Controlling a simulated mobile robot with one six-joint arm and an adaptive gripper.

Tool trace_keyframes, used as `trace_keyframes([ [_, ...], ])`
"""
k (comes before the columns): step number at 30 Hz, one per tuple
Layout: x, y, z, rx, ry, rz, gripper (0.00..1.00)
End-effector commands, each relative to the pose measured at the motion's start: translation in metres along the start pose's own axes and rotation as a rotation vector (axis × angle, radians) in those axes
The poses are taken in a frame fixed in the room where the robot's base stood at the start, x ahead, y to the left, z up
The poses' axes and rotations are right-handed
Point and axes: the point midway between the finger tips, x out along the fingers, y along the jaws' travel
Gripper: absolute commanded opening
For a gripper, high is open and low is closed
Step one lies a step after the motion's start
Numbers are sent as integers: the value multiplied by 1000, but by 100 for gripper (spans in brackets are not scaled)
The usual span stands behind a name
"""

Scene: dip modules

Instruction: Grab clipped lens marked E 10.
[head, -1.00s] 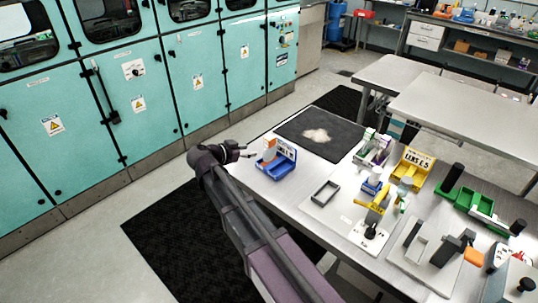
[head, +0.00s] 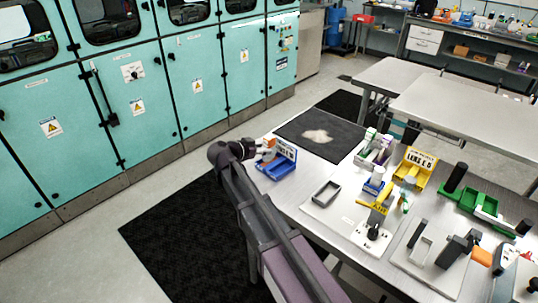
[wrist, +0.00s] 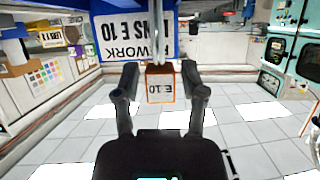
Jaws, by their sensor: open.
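The clipped lens marked E 10 (wrist: 161,88) shows in the wrist view as a white label in an orange frame. In the head view its orange part (head: 268,142) stands at the blue bin (head: 279,172), whose sign also shows in the wrist view (wrist: 133,40), upside down, reading LENS E 10. My gripper (wrist: 160,72) is open, with one finger on each side of the lens. A narrow gap shows beside the lens; I cannot tell whether either finger touches it. In the head view my gripper (head: 257,149) reaches the bin from the left and partly hides the lens.
A yellow bin (head: 411,172) marked LENS E 5 stands further right on the metal table.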

Motion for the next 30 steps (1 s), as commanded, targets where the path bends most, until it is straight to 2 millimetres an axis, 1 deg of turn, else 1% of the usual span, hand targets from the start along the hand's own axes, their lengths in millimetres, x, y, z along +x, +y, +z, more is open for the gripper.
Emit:
trace_keyframes([
  [5, 8, 0, 1, 0, 0, 0, 54],
  [12, 36, -1, 2, 1, 0, 1, 54],
  [17, 51, 0, 2, 0, 0, 1, 54],
  [21, 55, 0, 1, 0, 0, -1, 54],
  [30, 55, 0, 0, 0, 0, -1, 54],
])
